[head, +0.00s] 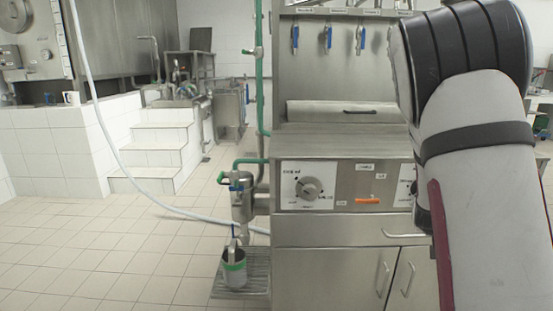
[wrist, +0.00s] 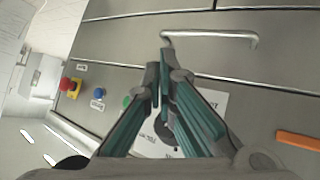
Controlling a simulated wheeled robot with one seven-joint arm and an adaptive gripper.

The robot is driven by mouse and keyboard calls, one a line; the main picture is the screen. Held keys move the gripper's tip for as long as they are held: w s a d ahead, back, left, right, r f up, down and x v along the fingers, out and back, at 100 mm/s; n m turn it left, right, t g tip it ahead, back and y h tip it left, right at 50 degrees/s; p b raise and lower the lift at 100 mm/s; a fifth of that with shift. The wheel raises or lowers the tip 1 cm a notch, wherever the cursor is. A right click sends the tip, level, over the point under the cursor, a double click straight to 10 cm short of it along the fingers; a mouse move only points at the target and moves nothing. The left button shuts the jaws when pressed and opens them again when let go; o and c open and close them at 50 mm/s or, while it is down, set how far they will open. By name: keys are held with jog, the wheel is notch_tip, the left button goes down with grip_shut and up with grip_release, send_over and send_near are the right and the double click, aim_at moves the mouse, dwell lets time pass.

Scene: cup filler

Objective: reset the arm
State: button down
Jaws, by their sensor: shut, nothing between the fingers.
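My gripper (wrist: 163,85) shows in the wrist view with its two teal-sided fingers converging and their tips together, holding nothing. Behind the fingers is the steel front panel with a white dial plate (wrist: 208,105), partly hidden by them. In the head view my arm fills the right side, and the gripper itself is not visible there. The dial (head: 309,188) sits on the panel of the steel filling machine (head: 340,140). A grey cup with a green band (head: 234,268) stands on a grated tray (head: 255,284) below the spout (head: 241,205).
An orange handle (head: 367,201) and a drawer handle (head: 405,234) stick out of the machine's front. The wrist view shows a red button (wrist: 68,84) and a blue button (wrist: 100,94). A white hose (head: 130,175) runs across the floor. The tiled floor at left is open.

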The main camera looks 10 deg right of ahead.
jog(key=s+a+r+n+y, duration=0.1)
jog(key=s+a+r+y, duration=0.25)
jog(key=a, duration=0.55)
jog(key=s+a+r+n+g+y, duration=0.15)
jog(key=s+a, duration=0.25)
jog(key=a, duration=0.5)
jog(key=s+a+r+n+y, duration=0.1)
jog(key=s+a+r+y, duration=0.25)
jog(key=a, duration=0.55)
jog(key=s+a+r+n+g, duration=0.15)
jog(key=s+a, duration=0.35)
jog(key=s, duration=0.7)
jog(key=s+a+r+n+g, duration=0.1)
jog(key=s+a+n+g, duration=0.2)
jog(key=s, duration=0.8)
notch_tip(320, 180, up, 24)
jog(key=a+m+t+p, duration=0.1)
jog(key=t+p, duration=0.3)
jog(key=p, duration=1.8)
jog(key=shift+s, duration=0.4)
jog(key=shift+f, duration=0.1)
